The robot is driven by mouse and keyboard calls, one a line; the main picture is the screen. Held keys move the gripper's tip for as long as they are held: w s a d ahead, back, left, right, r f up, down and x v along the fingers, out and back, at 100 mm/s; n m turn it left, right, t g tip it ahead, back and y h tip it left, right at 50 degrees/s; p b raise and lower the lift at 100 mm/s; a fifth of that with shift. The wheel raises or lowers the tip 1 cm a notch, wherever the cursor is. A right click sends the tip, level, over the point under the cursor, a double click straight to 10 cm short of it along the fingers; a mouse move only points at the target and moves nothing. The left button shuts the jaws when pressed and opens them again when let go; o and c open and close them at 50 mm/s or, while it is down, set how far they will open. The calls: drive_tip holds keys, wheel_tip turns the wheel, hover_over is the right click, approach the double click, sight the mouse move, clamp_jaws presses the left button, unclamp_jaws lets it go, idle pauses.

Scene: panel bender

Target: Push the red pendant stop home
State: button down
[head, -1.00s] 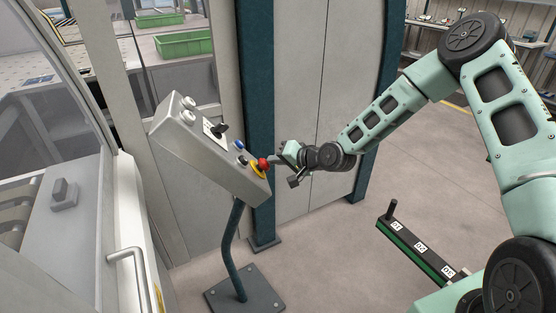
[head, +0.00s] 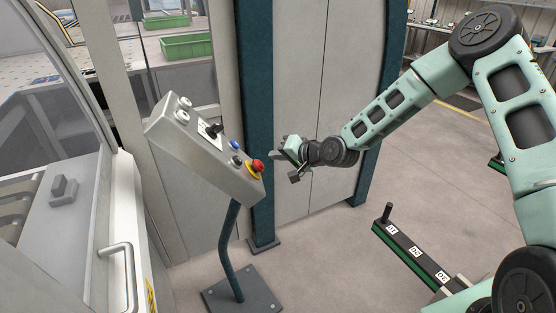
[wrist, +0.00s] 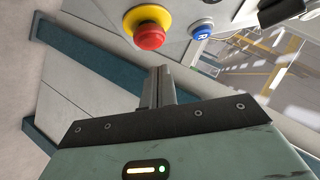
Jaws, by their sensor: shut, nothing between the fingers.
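The red pendant stop (head: 257,166) is a mushroom button on a yellow collar. It sits at the lower right corner of the tilted grey pendant box (head: 195,155), which stands on a bent dark post. My gripper (head: 277,158) is to the right of the stop and apart from it, with its fingers pointing left. In the wrist view the red stop (wrist: 150,36) is above the fingertips (wrist: 158,70), with a visible gap. The fingers are together and hold nothing. I cannot tell how deep the stop sits.
A blue button (head: 235,145), a dark button (head: 237,160), a black selector (head: 213,131) and white buttons (head: 184,109) share the panel. A teal pillar (head: 260,110) and cabinet doors (head: 310,90) stand behind my gripper. A machine door handle (head: 125,260) is at the left.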

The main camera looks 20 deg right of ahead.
drive_tip(key=b+v, duration=0.1)
drive_tip(key=v, duration=0.8)
drive_tip(key=shift+w+d+b, duration=0.15)
drive_tip(key=shift+d+b, duration=0.15)
drive_tip(key=shift+a, duration=0.1)
drive_tip(key=s+a+n+g+h, duration=0.3)
drive_tip(key=s+a+n+g, duration=0.35)
drive_tip(key=s+a, duration=0.4)
drive_tip(key=s+r+n+g+h, duration=0.2)
drive_tip(key=s+r+n, duration=0.1)
drive_tip(key=s, duration=0.9)
drive_tip(key=s+r+n+g+h, duration=0.2)
drive_tip(key=s+r+n, duration=0.1)
drive_tip(key=s, duration=1)
drive_tip(key=shift+d+r, duration=0.25)
drive_tip(key=shift+d, duration=0.05)
drive_tip(key=shift+s, duration=0.15)
